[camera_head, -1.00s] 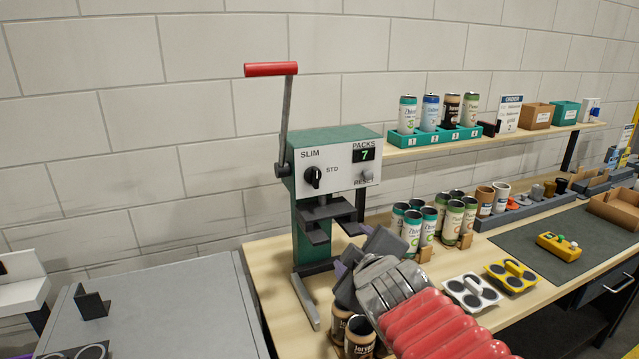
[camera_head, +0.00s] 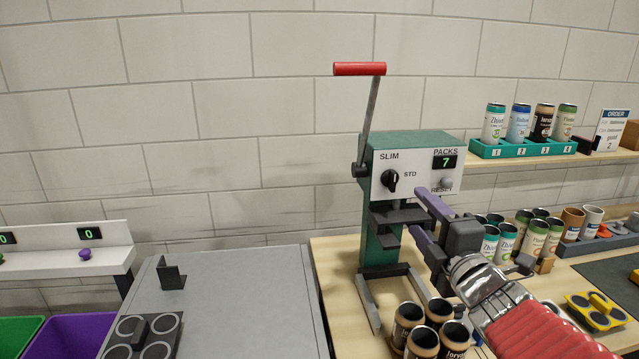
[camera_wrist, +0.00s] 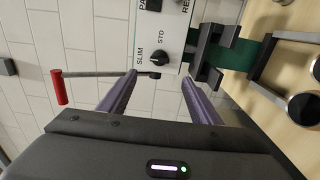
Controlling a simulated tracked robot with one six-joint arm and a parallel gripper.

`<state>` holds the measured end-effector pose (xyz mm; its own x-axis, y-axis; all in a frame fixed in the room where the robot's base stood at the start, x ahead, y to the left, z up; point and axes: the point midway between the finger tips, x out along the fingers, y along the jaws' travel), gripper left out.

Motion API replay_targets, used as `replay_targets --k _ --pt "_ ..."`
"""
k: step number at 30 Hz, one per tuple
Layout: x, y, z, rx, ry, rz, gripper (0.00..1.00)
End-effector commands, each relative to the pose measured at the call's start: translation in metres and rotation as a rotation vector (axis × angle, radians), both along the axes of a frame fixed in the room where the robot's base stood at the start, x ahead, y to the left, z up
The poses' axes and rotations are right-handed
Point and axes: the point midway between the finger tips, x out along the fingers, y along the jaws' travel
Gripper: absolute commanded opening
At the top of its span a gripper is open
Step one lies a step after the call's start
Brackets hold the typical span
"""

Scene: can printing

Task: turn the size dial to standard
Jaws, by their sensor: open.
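The size dial (camera_head: 389,181) is a black knob on the white front panel of the green press (camera_head: 408,142). SLIM is printed above it and STD to its right. The knob's exact pointing is too small to tell for sure. My gripper (camera_head: 420,212) is open and empty, just right of and below the dial, its purple fingers reaching toward the press. In the wrist view the dial (camera_wrist: 157,59) lies ahead, between the lines of the two fingers (camera_wrist: 159,80) and apart from them.
A lever with a red grip (camera_head: 360,69) rises at the press's left. The PACKS display (camera_head: 445,161) reads 7, with a RESET button (camera_head: 446,182) below it. Brown cans (camera_head: 407,322) stand in front of the press, and green-and-white cans (camera_head: 507,243) stand to the right.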

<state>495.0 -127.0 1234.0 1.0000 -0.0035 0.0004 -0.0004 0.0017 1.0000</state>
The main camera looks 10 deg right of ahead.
Motion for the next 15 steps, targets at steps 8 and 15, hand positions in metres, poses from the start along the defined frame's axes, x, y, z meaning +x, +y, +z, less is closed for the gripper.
replay_targets --k 8,15 --pt "0.01 0.0 0.0 0.002 0.001 0.0 0.58" --pt "0.034 0.0 0.0 0.001 0.001 0.001 0.58"
